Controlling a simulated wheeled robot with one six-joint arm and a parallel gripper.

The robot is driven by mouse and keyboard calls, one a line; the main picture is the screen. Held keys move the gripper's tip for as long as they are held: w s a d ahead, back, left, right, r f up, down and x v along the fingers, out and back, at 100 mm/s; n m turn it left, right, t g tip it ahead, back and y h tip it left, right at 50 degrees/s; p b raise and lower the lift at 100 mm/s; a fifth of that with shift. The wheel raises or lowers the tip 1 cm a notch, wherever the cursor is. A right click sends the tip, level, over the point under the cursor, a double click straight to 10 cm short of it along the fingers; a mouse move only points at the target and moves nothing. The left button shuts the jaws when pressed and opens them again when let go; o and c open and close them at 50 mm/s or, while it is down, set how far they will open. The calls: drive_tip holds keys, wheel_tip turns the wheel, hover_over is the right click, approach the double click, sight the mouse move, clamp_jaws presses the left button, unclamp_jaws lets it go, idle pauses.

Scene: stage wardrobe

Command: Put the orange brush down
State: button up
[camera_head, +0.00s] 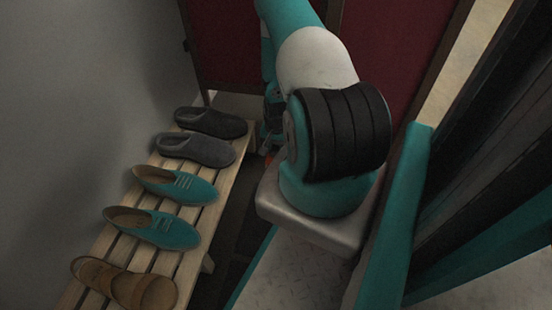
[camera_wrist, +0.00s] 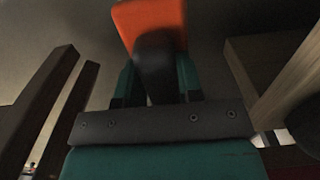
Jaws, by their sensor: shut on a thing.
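The orange brush (camera_wrist: 150,22) shows at the top of the wrist view, with a dark part running down from its orange part between my fingers. My gripper (camera_wrist: 156,84) is shut on this dark part, one teal finger on each side. In the head view a small patch of orange (camera_head: 268,158) shows low beside my arm, by the bench's right side. My arm hides most of the gripper and brush there. I cannot tell whether the brush touches anything below it.
A slatted wooden bench (camera_head: 146,258) stands at left with grey clogs (camera_head: 196,149), teal shoes (camera_head: 152,227) and brown sandals (camera_head: 124,283). Dark red panels (camera_head: 395,45) stand behind. A wooden piece (camera_wrist: 268,72) is close at right in the wrist view; dark posts (camera_wrist: 40,95) are at left.

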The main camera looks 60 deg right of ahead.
drive_tip(key=shift+f+b, duration=1.15)
drive_tip(key=shift+f, duration=0.9)
drive_tip(key=shift+f, duration=0.2)
drive_tip(key=o, duration=0.9)
drive_tip(key=shift+o, duration=0.2)
wheel_tip(320, 180, up, 12)
drive_tip(key=p, duration=0.7)
drive_tip(key=shift+r, duration=0.25)
